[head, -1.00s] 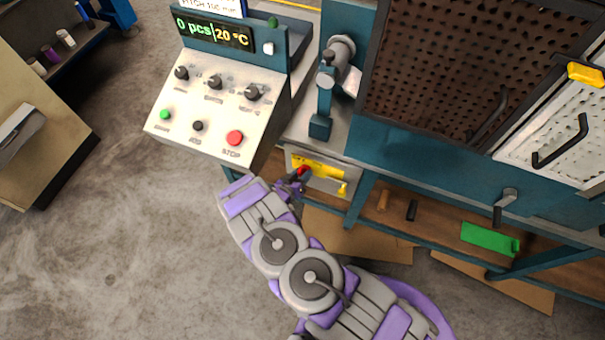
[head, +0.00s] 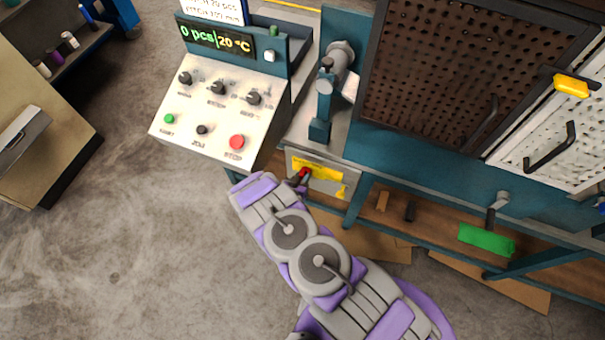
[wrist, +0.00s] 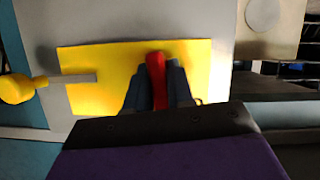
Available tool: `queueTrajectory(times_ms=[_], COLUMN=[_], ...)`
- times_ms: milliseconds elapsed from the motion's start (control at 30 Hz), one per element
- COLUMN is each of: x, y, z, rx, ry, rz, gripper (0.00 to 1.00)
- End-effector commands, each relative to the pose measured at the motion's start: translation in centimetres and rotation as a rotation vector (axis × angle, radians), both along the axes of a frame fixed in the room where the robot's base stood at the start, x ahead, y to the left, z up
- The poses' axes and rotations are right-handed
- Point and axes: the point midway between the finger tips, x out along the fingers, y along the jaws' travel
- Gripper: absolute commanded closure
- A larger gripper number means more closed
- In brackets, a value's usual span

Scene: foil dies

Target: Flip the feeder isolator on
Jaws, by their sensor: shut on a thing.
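The feeder isolator is a red handle (wrist: 156,80) on a yellow plate (wrist: 95,82), fixed to a grey box front. In the wrist view my gripper (wrist: 160,88) is shut on the red handle, with a dark finger on each side of it. In the head view the red handle (head: 304,173) shows at the left part of the yellow plate (head: 325,173), just past the end of my arm. The handle's lower part is hidden by my gripper.
A yellow knob on a rod (wrist: 18,88) sticks out left of the plate in the wrist view. The control panel (head: 215,110) with knobs and a red stop button stands up and left of the box. A shelf (head: 370,205) with a green piece lies to the right.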

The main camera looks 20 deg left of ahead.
Motion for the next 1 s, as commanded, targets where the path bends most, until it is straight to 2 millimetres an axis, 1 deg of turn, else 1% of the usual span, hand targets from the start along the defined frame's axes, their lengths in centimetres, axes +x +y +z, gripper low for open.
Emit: queueTrajectory(times_ms=[100, 233, 567, 600, 800, 1000], x=[-0.04, -0.06, -0.1, -0.1, -0.09, -0.1], y=[-0.16, 0.06, 0.18, 0.19, 0.08, -0.02], z=[0.24, 0.14, -0.02, -0.01, 0.02, 0.07], rx=[0.078, 0.133, 0.146, 0.146, 0.145, 0.145], ry=[-0.002, -0.008, -0.01, -0.01, -0.01, -0.01], rz=[0.001, 0.002, 0.003, 0.003, 0.001, 0.001], gripper=[1.0, 1.0, 1.0, 0.76, 0.57, 0.57])
